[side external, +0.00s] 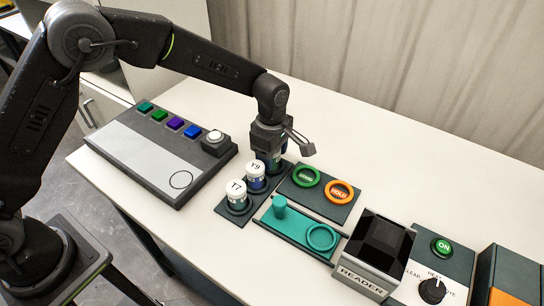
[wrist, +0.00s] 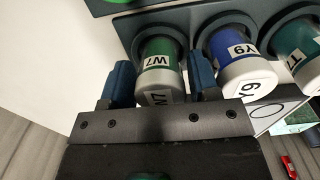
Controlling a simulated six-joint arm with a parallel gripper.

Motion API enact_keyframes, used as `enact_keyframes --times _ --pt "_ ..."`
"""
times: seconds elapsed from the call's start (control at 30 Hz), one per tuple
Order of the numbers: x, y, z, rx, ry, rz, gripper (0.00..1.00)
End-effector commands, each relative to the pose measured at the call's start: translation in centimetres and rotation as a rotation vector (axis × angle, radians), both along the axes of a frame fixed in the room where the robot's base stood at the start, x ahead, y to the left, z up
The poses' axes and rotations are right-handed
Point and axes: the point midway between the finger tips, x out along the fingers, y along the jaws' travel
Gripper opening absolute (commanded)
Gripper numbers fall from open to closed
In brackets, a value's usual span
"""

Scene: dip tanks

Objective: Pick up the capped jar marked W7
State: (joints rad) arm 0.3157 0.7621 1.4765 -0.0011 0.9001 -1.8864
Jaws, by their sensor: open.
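The capped jar marked W7 (wrist: 158,65) has a green body, a white W7 label and a pale cap also marked W7. It stands in the end place of a dark rack (wrist: 140,20). My gripper (wrist: 160,80) is open, with one blue fingertip on each side of the jar; I cannot tell whether either touches it. In the side view my gripper (side external: 271,150) is down over the far end of the rack and hides most of the W7 jar.
The Y9 jar (side external: 256,177), blue, stands beside W7, close to one finger. The T7 jar (side external: 237,195) follows in the row. A button panel (side external: 150,150) lies left. Right are green and orange rings (side external: 340,192), a teal tray (side external: 290,227) and a reader (side external: 375,255).

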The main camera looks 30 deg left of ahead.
Motion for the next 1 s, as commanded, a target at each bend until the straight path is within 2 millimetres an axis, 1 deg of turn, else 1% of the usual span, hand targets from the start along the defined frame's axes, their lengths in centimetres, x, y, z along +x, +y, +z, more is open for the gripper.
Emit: enact_keyframes --times 0.13,0.5,0.53,0.83,1.0 --pt "0.0 0.0 0.0 0.0 0.0 0.0 0.55" --pt "0.0 0.0 0.0 0.0 0.0 0.0 0.2" --pt "0.0 0.0 0.1 0.0 0.0 0.0 0.18" --pt "0.0 0.0 0.4 0.0 -0.001 0.0 0.18" --pt "0.1 0.0 1.8 -0.001 -0.002 0.0 0.18"
